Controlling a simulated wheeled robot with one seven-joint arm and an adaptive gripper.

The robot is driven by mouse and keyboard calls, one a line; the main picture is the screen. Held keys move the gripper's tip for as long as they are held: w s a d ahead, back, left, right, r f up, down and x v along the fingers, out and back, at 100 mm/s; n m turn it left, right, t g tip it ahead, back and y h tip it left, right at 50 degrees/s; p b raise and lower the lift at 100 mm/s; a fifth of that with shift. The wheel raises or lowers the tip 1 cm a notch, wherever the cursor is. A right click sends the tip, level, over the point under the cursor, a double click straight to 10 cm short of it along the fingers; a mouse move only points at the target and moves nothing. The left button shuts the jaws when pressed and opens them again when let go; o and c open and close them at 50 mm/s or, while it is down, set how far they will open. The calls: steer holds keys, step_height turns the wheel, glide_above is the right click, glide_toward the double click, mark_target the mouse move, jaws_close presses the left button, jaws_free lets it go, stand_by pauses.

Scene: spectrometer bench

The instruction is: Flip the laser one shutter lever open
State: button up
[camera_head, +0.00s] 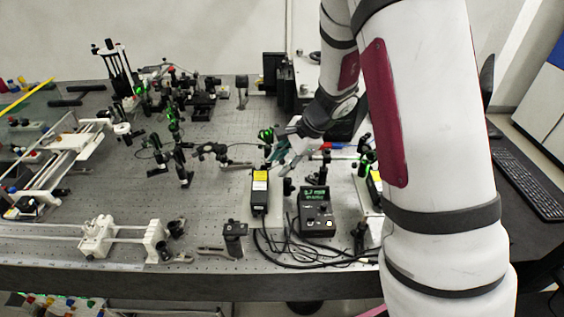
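A black box-shaped laser (260,203) with a yellow label on top sits on a pale plate near the front middle of the bench. A second unit with a yellow label (376,180) stands farther right, partly hidden by my arm. I cannot tell from the picture which of them is laser one. The shutter lever is too small to make out. My gripper (277,147) is just beyond the back end of the black laser, pointing left and down. Its fingers overlap small optics mounts, so I cannot see whether it touches anything or how far apart the fingers are.
A black controller (316,212) with a green display stands right of the laser, with loose black cables (285,248) in front. Posts and optics mounts (180,160) crowd the area to the left. A white rail assembly (98,237) lies front left. Bare bench (215,125) shows behind.

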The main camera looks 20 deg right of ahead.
steer(key=shift+w+a+f, duration=0.1)
steer(key=shift+f, duration=0.05)
jaws_close()
steer(key=shift+w+d+f+y+b, duration=0.1)
steer(key=shift+d+f+y+b, duration=0.25)
steer(key=shift+b, duration=0.4)
steer(key=shift+f+t+y+b, duration=0.1)
steer(key=shift+t+y+b, duration=0.2)
steer(key=shift+y+b, duration=0.35)
steer(key=shift+s, duration=0.2)
